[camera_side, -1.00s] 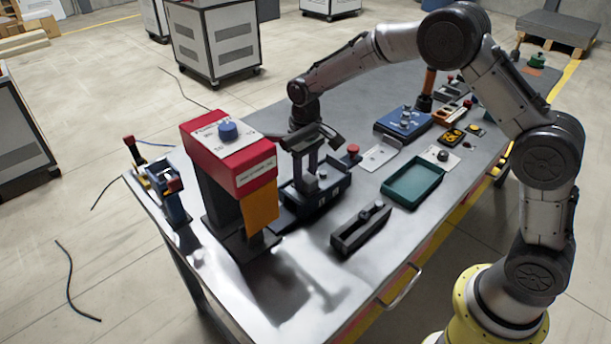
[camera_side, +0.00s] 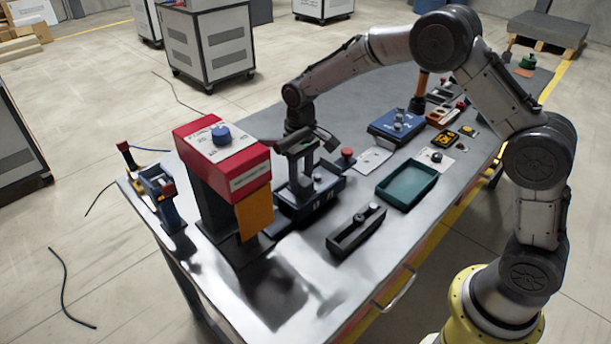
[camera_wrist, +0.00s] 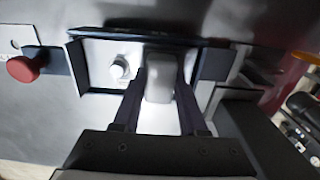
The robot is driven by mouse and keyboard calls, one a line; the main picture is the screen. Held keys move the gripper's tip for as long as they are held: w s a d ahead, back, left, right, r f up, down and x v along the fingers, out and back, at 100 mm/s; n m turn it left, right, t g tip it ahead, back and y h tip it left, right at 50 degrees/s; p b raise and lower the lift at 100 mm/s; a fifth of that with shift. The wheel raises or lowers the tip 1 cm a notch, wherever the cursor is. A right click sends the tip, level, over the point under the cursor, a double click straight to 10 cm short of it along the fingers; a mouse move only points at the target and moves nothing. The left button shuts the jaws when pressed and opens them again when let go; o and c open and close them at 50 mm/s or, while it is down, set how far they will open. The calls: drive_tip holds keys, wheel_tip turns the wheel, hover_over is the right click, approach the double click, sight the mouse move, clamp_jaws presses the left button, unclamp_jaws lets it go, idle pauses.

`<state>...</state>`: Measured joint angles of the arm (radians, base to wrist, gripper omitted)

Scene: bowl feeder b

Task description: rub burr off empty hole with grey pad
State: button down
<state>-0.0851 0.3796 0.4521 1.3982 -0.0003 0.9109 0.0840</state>
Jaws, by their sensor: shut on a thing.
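My gripper (camera_wrist: 160,97) is shut on a grey pad (camera_wrist: 160,80), a rounded light-grey block between its two dark fingers. The wrist view looks down on a dark-edged fixture (camera_wrist: 98,36) with a pale inner face. A round pale peg (camera_wrist: 119,69) stands in it, left of the pad and apart from it. In the side view my gripper (camera_side: 302,178) is at the same dark fixture (camera_side: 323,198), beside the red-topped press. I cannot see the empty hole or any burr; the pad and fingers hide part of the pale face. Whether the pad touches the face is unclear.
The red-topped press (camera_side: 222,155) stands close to the left of the fixture. A red button (camera_side: 347,154) is just right of it, also in the wrist view (camera_wrist: 23,69). A dark slotted block (camera_side: 357,231) and an empty green tray (camera_side: 407,187) lie nearer the front edge.

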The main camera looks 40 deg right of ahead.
drive_tip(key=shift+a, duration=0.35)
drive_tip(key=shift+d, duration=1.25)
drive_tip(key=shift+a, duration=1.25)
